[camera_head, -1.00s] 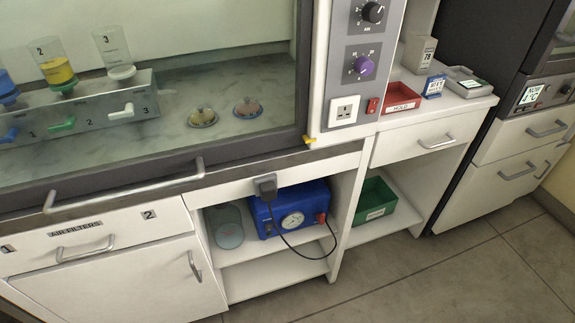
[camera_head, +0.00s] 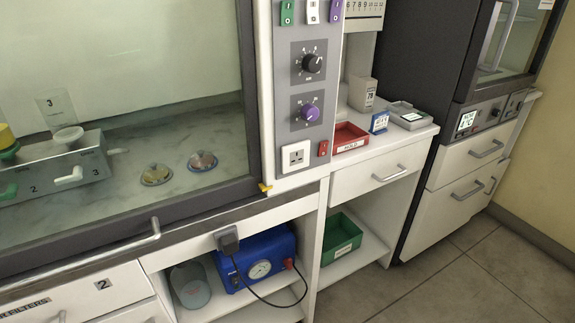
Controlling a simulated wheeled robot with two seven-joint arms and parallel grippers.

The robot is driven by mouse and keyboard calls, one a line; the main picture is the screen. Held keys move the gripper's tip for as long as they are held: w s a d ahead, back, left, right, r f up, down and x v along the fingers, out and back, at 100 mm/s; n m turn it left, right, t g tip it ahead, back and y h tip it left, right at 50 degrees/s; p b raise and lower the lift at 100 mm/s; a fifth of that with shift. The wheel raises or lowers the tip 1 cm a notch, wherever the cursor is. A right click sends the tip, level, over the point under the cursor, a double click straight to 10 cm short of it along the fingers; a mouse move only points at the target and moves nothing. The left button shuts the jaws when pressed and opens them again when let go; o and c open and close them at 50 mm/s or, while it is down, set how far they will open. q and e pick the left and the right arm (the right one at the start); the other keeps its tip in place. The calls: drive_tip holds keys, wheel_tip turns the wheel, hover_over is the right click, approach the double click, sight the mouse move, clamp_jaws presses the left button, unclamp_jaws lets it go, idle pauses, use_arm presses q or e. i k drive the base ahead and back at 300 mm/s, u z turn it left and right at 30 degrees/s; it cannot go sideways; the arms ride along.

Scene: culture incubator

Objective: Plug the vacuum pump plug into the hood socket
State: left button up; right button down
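The black vacuum pump plug (camera_head: 228,239) is at the front edge of the hood bench, above the pump, with its cable hanging down. The blue vacuum pump (camera_head: 240,270) with a round gauge sits on the shelf below the hood. The black cable (camera_head: 275,303) loops from the plug to the pump's right side. The white hood socket (camera_head: 295,156) is on the hood's right panel, below the purple knob; its holes show and nothing is in it. Neither of my grippers is in view.
A red switch (camera_head: 323,148) is right of the socket. A red tray (camera_head: 349,137) stands on the side counter, with a green bin (camera_head: 340,238) on the shelf below. The glass sash (camera_head: 120,90) has a handle bar (camera_head: 110,243) in front. Floor at right is clear.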

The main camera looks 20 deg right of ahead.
sight(229, 246)
drive_tip(key=u, duration=2.85)
drive_tip(key=i, duration=0.7)
drive_tip(key=z, duration=3.05)
